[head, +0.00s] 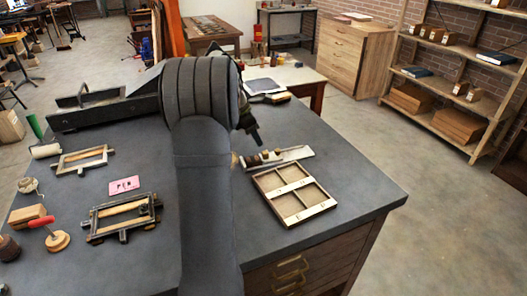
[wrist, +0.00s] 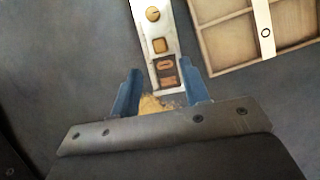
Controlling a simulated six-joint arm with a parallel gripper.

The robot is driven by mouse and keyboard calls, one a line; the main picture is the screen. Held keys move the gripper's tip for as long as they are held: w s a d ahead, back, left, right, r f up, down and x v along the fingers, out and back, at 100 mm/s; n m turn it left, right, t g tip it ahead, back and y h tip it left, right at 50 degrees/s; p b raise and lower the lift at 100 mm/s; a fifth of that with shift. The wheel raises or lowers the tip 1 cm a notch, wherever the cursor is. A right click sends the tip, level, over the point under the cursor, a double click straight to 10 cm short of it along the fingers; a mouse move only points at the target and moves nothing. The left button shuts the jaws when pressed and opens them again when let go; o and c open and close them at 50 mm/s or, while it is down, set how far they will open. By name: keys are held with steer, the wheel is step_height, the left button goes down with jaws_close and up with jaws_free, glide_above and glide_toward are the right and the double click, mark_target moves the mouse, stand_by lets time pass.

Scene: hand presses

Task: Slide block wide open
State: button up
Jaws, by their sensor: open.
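A pale metal strip (head: 296,153) lies on the dark table right of my arm, with small brown and tan pieces on it. In the wrist view the strip (wrist: 183,33) runs up from between my fingers. It carries a round brass knob (wrist: 153,14), a square tan block (wrist: 159,45) and a dark brown block (wrist: 165,72) with pale marks. My gripper (wrist: 162,88) is open, its blue fingers on either side of the strip's near end. A tan piece (wrist: 152,104) shows between the fingers; I cannot tell if they touch it. In the head view my arm hides most of the gripper.
A wooden compartment tray (head: 318,209) lies close to the strip, near the table's right edge. Wooden frames (head: 122,216), a pink card (head: 124,186) and a red-handled tool (head: 42,222) lie left of my arm. A dark press (head: 103,106) stands behind.

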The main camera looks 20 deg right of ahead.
mark_target(264, 152)
steer(key=x, duration=0.8)
steer(key=shift+f, duration=0.1)
steer(key=shift+c, duration=0.2)
